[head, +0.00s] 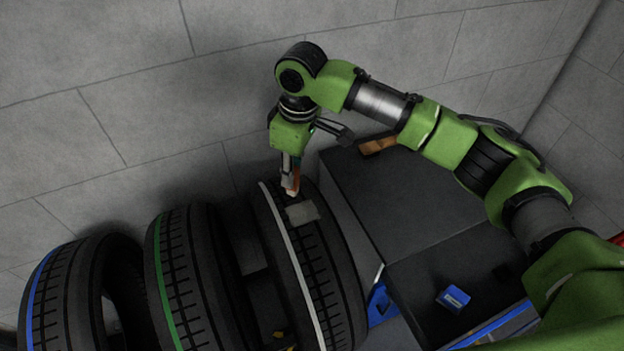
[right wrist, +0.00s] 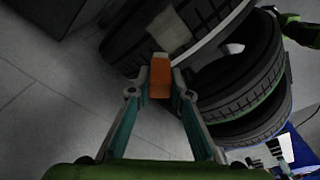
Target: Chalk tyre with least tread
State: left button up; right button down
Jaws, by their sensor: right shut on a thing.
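Three black tyres stand upright in a row: one with a blue stripe (head: 38,290), one with a green stripe (head: 165,285) and one with a white stripe (head: 320,275). My right gripper (head: 290,178) is shut on an orange holder with a pale chalk tip (head: 289,185), above the top of the white-striped tyre. The orange holder (right wrist: 160,80) also shows between the fingers in the right wrist view. A pale patch (head: 302,213) lies on the white-striped tyre's tread beside the tip. I cannot tell whether the tip touches the tyre.
A dark bench (head: 425,200) stands right of the tyres, with a brown block (head: 378,145) at its back and a blue box (head: 453,298) on its lower level. A grey block wall (head: 110,60) runs close behind the tyres.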

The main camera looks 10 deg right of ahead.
jog(key=shift+r, duration=0.45)
jog(key=shift+w+a+r, duration=0.15)
jog(key=shift+w+r, duration=0.15)
jog(key=shift+r, duration=0.55)
jog(key=shift+s+r, duration=0.2)
jog(key=shift+r, duration=0.1)
pick_arm(q)
jog(key=shift+s+a, duration=0.15)
jog(key=shift+s, duration=0.05)
jog(key=shift+w+a, duration=0.1)
jog(key=shift+a, duration=0.05)
pick_arm(e)
jog(key=shift+w+f, duration=0.1)
